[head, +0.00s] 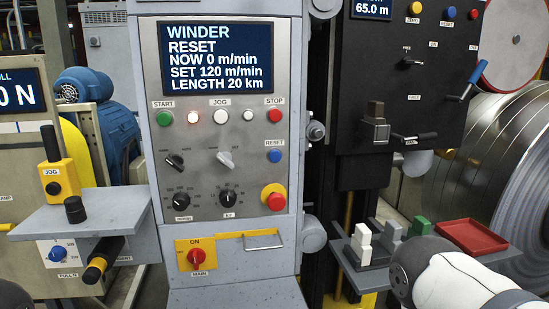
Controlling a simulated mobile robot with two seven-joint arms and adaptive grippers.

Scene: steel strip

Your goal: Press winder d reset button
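The winder panel (220,170) is a grey upright console in the middle of the head view. Its blue reset button (274,156) sits on the right side under a RESET label, below the red stop button (275,115). The screen (217,57) reads WINDER, RESET, NOW 0 m/min, SET 120 m/min, LENGTH 20 km. No letter d is readable on the panel. Part of my white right arm shows at the bottom right, below and to the right of the panel. Neither gripper is in view.
A red emergency button (274,197) on a yellow base lies below the reset button. A black panel (400,70) at the right has another blue RESET button (449,13). A shelf with small blocks and a red tray (471,237) stands near my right arm.

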